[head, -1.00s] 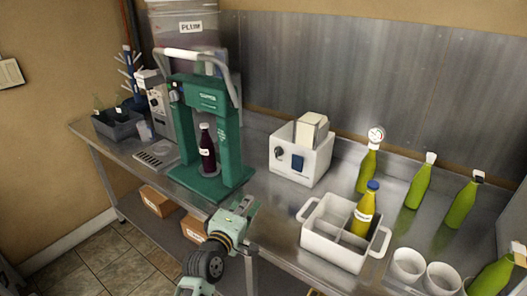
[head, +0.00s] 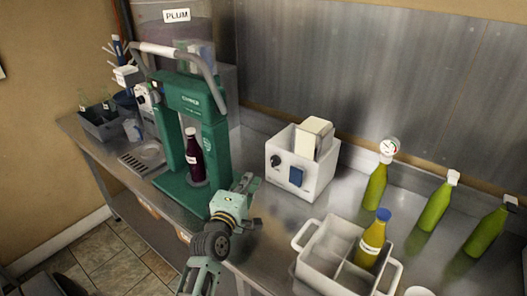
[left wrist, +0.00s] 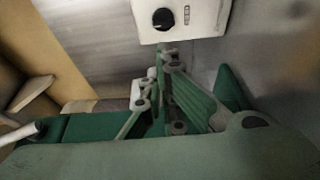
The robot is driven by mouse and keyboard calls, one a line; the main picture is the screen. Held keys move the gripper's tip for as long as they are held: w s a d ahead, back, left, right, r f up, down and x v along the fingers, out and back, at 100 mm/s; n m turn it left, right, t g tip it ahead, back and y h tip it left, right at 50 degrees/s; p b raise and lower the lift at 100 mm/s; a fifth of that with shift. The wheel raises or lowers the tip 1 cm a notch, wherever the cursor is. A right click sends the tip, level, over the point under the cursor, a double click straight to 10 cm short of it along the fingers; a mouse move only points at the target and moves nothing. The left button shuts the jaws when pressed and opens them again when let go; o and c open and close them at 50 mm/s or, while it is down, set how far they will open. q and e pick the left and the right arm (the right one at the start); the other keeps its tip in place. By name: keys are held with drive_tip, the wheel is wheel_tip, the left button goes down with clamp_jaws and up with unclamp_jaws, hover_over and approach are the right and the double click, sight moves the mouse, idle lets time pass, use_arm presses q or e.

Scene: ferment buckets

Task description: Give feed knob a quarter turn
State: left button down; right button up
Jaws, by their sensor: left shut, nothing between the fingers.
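A white box machine (head: 300,168) stands on the steel bench, right of the green capper. Its front bears a round black knob (head: 276,160) and a blue panel. The knob also shows in the left wrist view (left wrist: 163,19), dark with a light pointer mark, on the white front. My left gripper (head: 250,182) is in front of the box, lower left of the knob and apart from it. Its green fingers are shut and empty; they show in the left wrist view (left wrist: 160,62), below the knob. My right gripper is in neither view.
The green capper (head: 217,130), with a dark bottle (head: 195,155) in it, stands close left of my gripper. A white divided crate (head: 322,258) holding a yellow bottle (head: 371,240) is at the right front. Several green bottles stand behind it.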

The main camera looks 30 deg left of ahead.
sight(274, 162)
use_arm(q)
drive_tip(key=p+x, duration=0.1)
drive_tip(key=x, duration=0.9)
drive_tip(key=shift+r+p, duration=0.15)
drive_tip(key=shift+p, duration=0.15)
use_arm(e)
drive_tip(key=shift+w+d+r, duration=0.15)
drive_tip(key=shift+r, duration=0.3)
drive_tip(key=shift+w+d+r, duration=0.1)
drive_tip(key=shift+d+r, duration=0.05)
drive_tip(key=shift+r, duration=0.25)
use_arm(q)
drive_tip(key=shift+w, duration=0.1)
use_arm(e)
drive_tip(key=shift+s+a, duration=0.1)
use_arm(q)
drive_tip(key=shift+r+m, duration=0.1)
drive_tip(key=shift+m, duration=0.2)
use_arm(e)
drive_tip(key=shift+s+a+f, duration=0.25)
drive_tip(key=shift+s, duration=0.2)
use_arm(q)
drive_tip(key=shift+d+r+m+t+b, duration=0.15)
drive_tip(key=shift+m+t+b, duration=0.15)
drive_tip(key=shift+m+b, duration=0.2)
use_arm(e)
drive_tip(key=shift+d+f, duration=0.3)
